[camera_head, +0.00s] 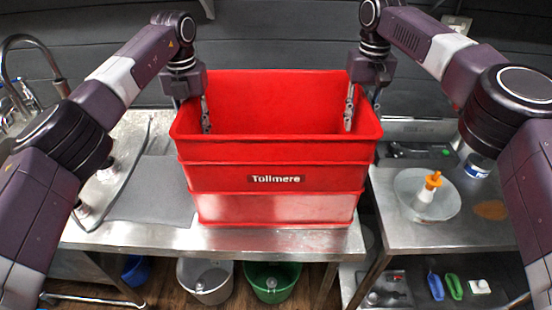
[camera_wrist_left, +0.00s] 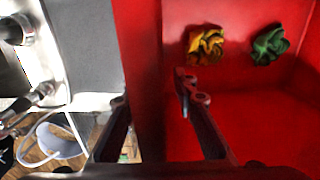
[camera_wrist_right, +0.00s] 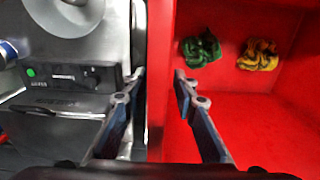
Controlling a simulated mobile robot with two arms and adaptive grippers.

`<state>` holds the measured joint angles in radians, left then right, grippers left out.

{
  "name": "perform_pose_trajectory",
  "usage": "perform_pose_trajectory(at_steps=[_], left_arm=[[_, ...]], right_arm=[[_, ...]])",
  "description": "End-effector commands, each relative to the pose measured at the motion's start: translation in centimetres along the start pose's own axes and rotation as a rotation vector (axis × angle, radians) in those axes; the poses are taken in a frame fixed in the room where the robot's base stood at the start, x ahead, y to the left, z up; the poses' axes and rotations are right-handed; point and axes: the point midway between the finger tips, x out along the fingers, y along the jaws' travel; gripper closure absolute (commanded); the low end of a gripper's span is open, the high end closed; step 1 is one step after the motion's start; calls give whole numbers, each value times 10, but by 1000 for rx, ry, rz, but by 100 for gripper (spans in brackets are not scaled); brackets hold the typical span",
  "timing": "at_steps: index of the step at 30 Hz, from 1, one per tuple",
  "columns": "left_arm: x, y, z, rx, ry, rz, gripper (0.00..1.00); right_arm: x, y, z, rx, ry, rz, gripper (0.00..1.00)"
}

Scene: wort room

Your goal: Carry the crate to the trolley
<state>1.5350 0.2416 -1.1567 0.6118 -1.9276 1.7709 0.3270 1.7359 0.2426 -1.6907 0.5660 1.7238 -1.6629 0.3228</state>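My left gripper (camera_head: 206,112) straddles the crate's left wall, one finger inside and one outside. In the left wrist view its fingers (camera_wrist_left: 155,92) are apart with the wall between them; the outer tip is partly hidden. My right gripper (camera_head: 362,108) straddles the right wall likewise. Its fingers (camera_wrist_right: 160,88) are apart around that wall. Both look open, though the contact is hard to see. A yellow cloth (camera_wrist_left: 206,46) and a green cloth (camera_wrist_left: 269,45) lie in the crate. I cannot identify the trolley.
A sink is at the far left. A white bucket (camera_head: 205,285) and a green bucket (camera_head: 272,288) stand below.

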Motion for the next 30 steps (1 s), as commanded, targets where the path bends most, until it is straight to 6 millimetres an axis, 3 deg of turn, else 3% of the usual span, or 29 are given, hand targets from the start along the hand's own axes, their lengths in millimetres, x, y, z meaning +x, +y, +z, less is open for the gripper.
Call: perform_pose_trajectory(at_steps=[6,14,30], left_arm=[[0,0,0,0,-1,0,74],[0,0,0,0,-1,0,100],[-1,0,0,0,-1,1,100]], right_arm=[[0,0,0,0,0,0,74],[0,0,0,-1,0,0,100],[0,0,0,0,0,0,100]])
